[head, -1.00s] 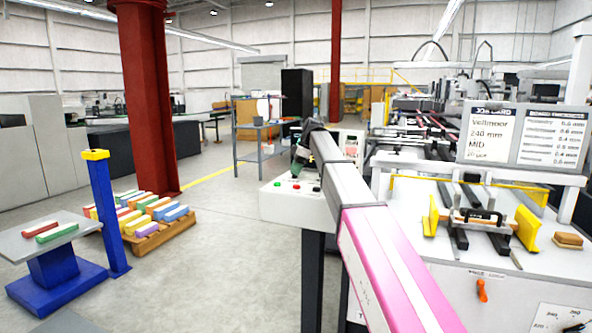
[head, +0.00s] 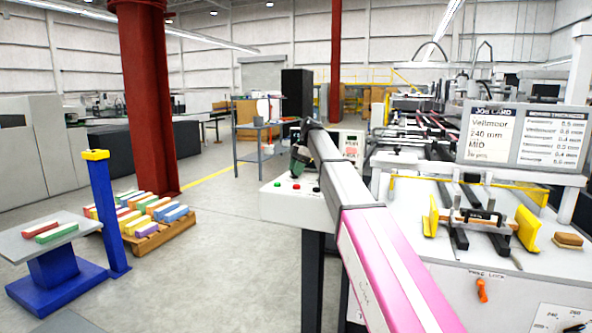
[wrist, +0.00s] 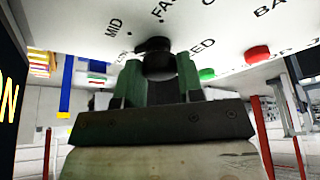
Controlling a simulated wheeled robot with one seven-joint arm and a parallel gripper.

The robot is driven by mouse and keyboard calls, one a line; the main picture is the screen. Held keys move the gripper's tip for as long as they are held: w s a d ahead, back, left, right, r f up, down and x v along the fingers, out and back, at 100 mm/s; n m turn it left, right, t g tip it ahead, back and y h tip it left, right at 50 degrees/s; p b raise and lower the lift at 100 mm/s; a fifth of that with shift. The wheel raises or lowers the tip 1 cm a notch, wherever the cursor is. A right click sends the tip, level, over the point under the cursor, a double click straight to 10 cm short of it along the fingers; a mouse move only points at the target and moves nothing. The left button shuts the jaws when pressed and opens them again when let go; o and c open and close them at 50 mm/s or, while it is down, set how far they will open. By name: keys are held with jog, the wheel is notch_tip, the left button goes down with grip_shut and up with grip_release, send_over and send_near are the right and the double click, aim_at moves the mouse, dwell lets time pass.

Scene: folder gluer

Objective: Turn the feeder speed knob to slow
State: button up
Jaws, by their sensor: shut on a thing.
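The black feeder speed knob (wrist: 156,58) shows in the wrist view on the white panel face, between printed labels. MID and FAST are readable beside it; another label is partly hidden, and where the knob's pointer stands is unclear. My gripper (wrist: 158,82) is shut on the knob, with a green finger on each side. In the head view my gripper (head: 299,160) is at the control panel (head: 285,207), and my arm hides part of the panel.
A green button (wrist: 206,74) and a red button (wrist: 257,54) sit close to the right of the knob in the wrist view. The job card board (head: 522,137) stands over the machine at right. Open floor lies left of the panel.

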jog(key=o, duration=0.9)
jog(key=r, duration=0.4)
jog(key=shift+s+a+r, duration=0.15)
jog(key=shift+s+r, duration=0.1)
jog(key=s+a+r, duration=0.4)
jog(key=s+a, duration=0.1)
jog(key=s+a+r, duration=0.2)
jog(key=s, duration=0.1)
jog(key=shift+a+r, duration=0.2)
jog(key=shift+a, duration=0.15)
